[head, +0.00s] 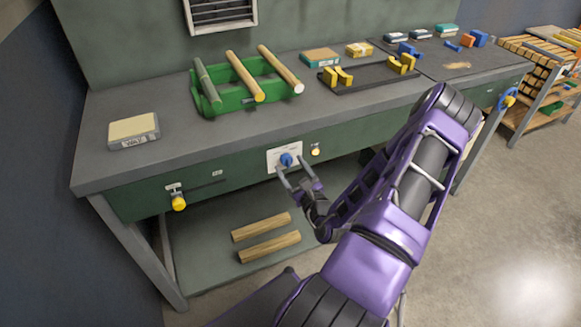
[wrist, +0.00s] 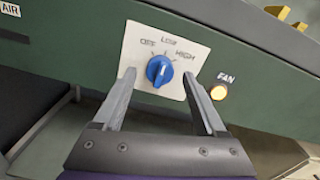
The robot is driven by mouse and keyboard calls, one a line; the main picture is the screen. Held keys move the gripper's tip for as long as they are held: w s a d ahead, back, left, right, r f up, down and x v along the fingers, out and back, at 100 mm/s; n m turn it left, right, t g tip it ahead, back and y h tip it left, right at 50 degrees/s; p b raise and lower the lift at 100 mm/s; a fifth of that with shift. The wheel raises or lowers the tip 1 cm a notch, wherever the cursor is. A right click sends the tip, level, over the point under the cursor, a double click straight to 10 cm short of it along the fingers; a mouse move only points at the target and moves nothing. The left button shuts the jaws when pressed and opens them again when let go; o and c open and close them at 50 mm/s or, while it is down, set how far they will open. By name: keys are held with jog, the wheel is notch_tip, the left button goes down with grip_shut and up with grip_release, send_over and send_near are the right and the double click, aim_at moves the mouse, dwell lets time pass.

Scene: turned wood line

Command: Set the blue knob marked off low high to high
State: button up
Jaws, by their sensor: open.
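The blue knob (wrist: 160,71) sits on a white plate (wrist: 138,38) lettered OFF, LOW and HIGH, left to right. In the head view the knob (head: 286,160) is on the green front of the bench. A pale mark shows on the knob, but I cannot tell for sure which word it points to. My gripper (wrist: 159,78) is open and empty, with one finger on each side of the knob and gaps between. In the head view my gripper (head: 293,168) is just in front of the plate. Whether the fingertips reach around the knob is unclear.
A lit yellow button (wrist: 218,92) marked FAN is close to the right fingertip. A yellow-handled valve (head: 178,202) projects from the bench front at left. Above, a green rack (head: 235,101) of wooden rods stands on the benchtop. Two wooden bars (head: 265,246) lie below.

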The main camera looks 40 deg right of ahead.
jog(key=shift+w+d, duration=0.1)
jog(key=shift+w, duration=0.25)
grip_shut()
jog(key=shift+r+p, duration=0.1)
jog(key=shift+p, duration=0.2)
jog(key=shift+m+p, duration=0.6)
jog(key=shift+m, duration=0.2)
jog(key=shift+m+p, duration=1)
jog(key=shift+m, duration=0.2)
jog(key=m+p, duration=0.2)
jog(key=m, duration=0.2)
jog(key=shift+m+p, duration=0.4)
